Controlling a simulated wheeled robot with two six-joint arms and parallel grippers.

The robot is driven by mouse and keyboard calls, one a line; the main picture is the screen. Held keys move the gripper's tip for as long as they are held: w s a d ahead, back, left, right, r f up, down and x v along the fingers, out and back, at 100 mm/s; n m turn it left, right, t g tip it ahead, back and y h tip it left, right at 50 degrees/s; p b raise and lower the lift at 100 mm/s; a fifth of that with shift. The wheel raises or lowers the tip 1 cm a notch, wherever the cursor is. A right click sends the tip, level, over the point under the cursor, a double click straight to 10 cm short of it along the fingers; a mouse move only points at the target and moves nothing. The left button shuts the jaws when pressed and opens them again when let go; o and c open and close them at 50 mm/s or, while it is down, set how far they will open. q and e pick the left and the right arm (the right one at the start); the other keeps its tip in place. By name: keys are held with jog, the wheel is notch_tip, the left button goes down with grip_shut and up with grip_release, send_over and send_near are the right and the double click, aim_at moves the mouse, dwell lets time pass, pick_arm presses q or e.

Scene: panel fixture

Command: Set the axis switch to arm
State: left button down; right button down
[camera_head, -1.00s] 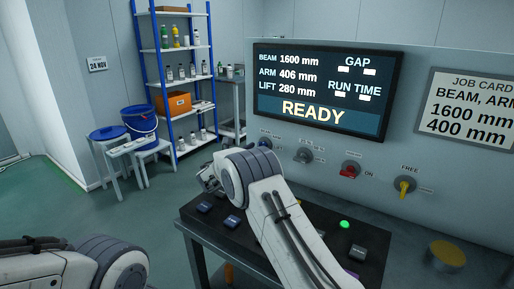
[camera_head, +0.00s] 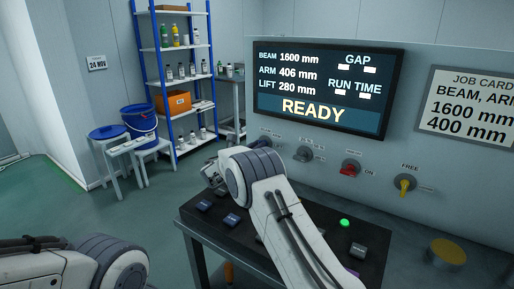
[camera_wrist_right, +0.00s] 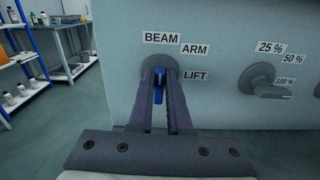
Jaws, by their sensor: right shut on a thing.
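The axis switch (camera_wrist_right: 159,92) is a blue-handled knob on a grey round base, with BEAM, ARM and LIFT labels above and right of it. In the right wrist view my right gripper (camera_wrist_right: 159,80) has its two dark fingers on either side of the blue handle, shut on it. The fingers hide much of the knob, so I cannot tell exactly which label it points to. In the head view my right arm hides most of the switch. My left arm shows at the lower left, its gripper out of view.
A screen (camera_head: 320,88) reads READY, with ARM 406 mm; a job card (camera_head: 468,108) stands right of it. A grey percent knob (camera_wrist_right: 265,80), a red switch (camera_head: 349,169) and a yellow switch (camera_head: 404,185) line the wall. A button console (camera_head: 363,251) lies below my right arm.

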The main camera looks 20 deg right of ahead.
jog(key=shift+s+d+f+m+b, duration=0.15)
jog(key=shift+m+b, duration=2)
jog(key=shift+b, duration=1.25)
jog(key=shift+s+d+f+m+b, duration=0.15)
jog(key=shift+m+b, duration=2)
jog(key=shift+b, duration=1.2)
jog(key=shift+a, duration=0.1)
jog(key=c, duration=0.9)
grip_release()
jog(key=shift+r, duration=0.1)
jog(key=v, duration=1)
jog(key=shift+s+a, duration=0.2)
